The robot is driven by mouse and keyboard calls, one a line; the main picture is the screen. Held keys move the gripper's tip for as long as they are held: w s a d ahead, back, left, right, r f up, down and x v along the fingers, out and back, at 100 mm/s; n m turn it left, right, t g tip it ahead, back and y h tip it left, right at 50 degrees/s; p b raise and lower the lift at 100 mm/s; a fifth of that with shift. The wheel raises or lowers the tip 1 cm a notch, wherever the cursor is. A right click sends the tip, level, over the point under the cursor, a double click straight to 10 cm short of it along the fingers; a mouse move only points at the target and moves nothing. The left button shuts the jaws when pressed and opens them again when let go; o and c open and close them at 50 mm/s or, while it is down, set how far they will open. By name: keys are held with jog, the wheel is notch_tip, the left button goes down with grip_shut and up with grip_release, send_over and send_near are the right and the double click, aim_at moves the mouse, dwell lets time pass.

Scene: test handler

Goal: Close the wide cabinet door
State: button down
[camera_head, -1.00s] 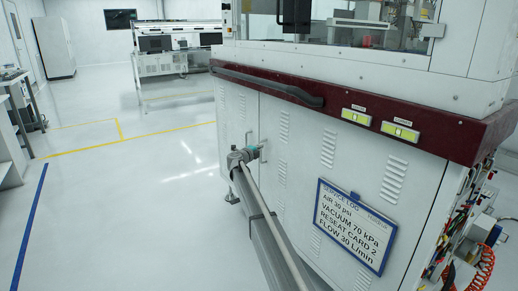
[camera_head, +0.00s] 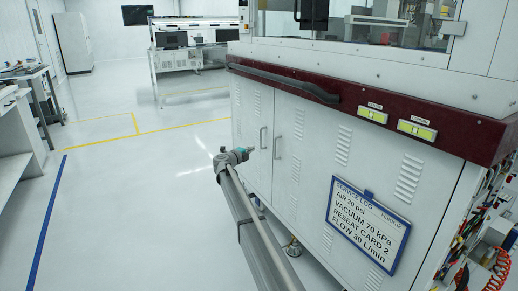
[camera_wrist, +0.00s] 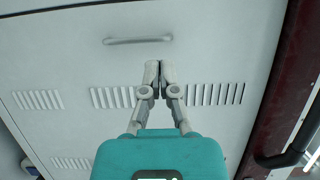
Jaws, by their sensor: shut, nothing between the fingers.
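The wide cabinet door (camera_head: 318,175) is the white vented panel on the front of the machine, with a blue-framed service sign on it. It looks flush with the narrower door (camera_head: 249,115) on its left; a thin seam runs between them. Its bar handle (camera_head: 277,146) stands beside that seam. My gripper (camera_head: 250,150) is shut and empty, left of the two handles and apparently apart from the doors. In the wrist view my closed fingertips (camera_wrist: 159,68) point at a white vented panel (camera_wrist: 70,70), below its bar handle (camera_wrist: 138,41). Contact cannot be judged there.
A dark red ledge (camera_head: 355,98) with a black rail (camera_head: 285,84) runs above the doors. Loose hoses and cables (camera_head: 487,262) hang at the right end. The floor (camera_head: 140,190) to the left is clear.

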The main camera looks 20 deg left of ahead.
jog(key=shift+s+a, duration=0.4)
jog(key=shift+s, duration=0.1)
jog(key=s+d+r+n+y, duration=0.1)
jog(key=s+d+n+y, duration=0.1)
jog(key=d+n+y, duration=0.6)
jog(key=s+d+n+y, duration=0.35)
jog(key=d+n, duration=0.35)
jog(key=d, duration=0.3)
jog(key=s+d+f+n+g+p, duration=0.1)
jog(key=s+d+f+n+g, duration=0.5)
jog(key=s+d, duration=0.5)
jog(key=s+d+f+n+g, duration=0.1)
jog(key=s+d+f+g, duration=0.3)
jog(key=s+d+f, duration=0.55)
jog(key=s+d+f+g+h+p, duration=0.15)
jog(key=s+d+g+h, duration=0.5)
jog(key=s+d, duration=1.45)
notch_tip(320, 180, up, 37)
jog(key=p, duration=3.7)
jog(key=shift+s+a+y, duration=0.2)
jog(key=shift+a+y, duration=0.15)
jog(key=shift+y, duration=0.05)
jog(key=shift+g, duration=0.25)
